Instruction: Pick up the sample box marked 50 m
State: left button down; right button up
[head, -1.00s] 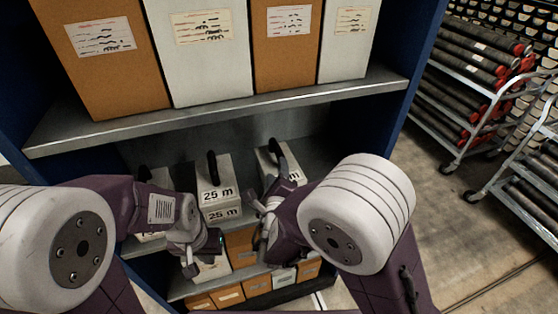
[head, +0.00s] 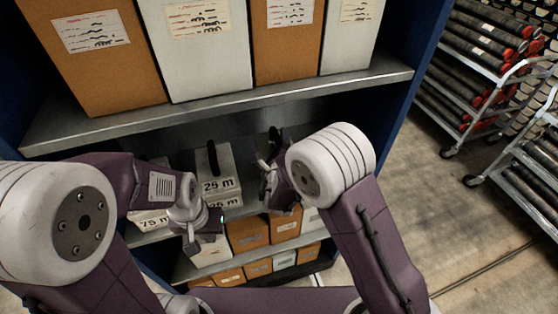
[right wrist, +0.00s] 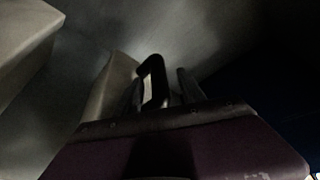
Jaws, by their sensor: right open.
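A pale box marked 25 m (head: 225,160) with a black handle stands on the middle shelf. A pale box marked 75 m (head: 150,222) is to its left, mostly behind my left arm. My right gripper (head: 268,160) is right of the 25 m box, and hides the box there; no 50 m mark is readable. In the right wrist view, a black handle (right wrist: 155,82) on a pale box (right wrist: 112,82) shows between the open fingers of my right gripper (right wrist: 162,92); I cannot tell if they touch. My left gripper (head: 195,238) hangs in front of the shelf, its fingers unclear.
A grey shelf (head: 110,127) with tall orange and white boxes is overhead. A blue side panel (head: 408,45) bounds the rack on the right. Carts of dark tubes (head: 480,85) stand beyond, with open floor between.

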grip_shut()
jog(key=shift+s+f, duration=0.1)
jog(key=shift+f, duration=0.15)
dwell(1.0)
jog(key=shift+r, duration=0.1)
